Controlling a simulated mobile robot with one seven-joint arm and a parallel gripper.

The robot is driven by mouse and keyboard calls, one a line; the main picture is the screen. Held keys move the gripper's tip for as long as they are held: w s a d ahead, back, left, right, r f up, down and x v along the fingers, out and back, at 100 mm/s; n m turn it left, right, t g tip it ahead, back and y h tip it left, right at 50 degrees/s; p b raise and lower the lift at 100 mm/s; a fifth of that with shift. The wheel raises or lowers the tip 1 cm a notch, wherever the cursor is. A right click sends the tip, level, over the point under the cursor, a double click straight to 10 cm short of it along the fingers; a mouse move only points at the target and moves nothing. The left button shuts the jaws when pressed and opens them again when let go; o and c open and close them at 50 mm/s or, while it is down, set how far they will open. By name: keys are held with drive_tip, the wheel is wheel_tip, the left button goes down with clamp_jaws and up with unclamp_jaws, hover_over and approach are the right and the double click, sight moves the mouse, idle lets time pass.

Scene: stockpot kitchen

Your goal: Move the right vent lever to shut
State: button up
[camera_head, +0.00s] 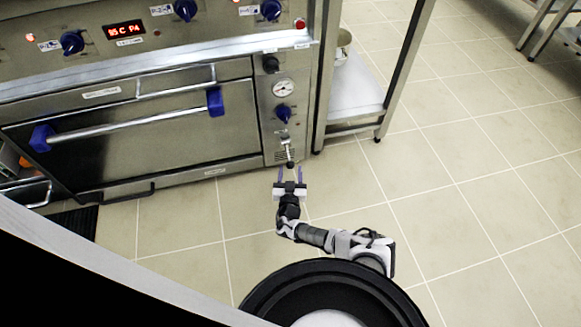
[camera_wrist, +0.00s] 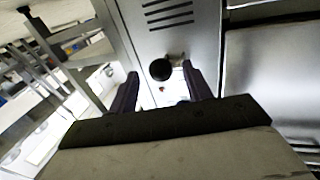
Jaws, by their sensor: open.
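The vent lever (camera_head: 288,151) is a thin metal arm with a black ball knob, low on the right side panel of the oven. It points down toward the floor and toward me. In the wrist view its black knob (camera_wrist: 160,69) lies between and just beyond my fingertips. My gripper (camera_head: 289,173) is open just in front of the knob. In the wrist view the gripper (camera_wrist: 161,86) has one finger on each side of the knob, with nothing visibly gripped. No second vent lever can be made out.
Vent slots (camera_wrist: 167,14) are cut in the panel beside the lever. Above are a blue knob (camera_head: 284,113) and a round gauge (camera_head: 283,88). The oven door handle (camera_head: 135,122) is to the left. A steel shelf (camera_head: 355,92) stands right. The tiled floor (camera_head: 440,180) is clear.

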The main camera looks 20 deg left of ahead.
drive_tip(key=shift+b+x, duration=0.35)
drive_tip(key=shift+x, duration=1.4)
clamp_jaws()
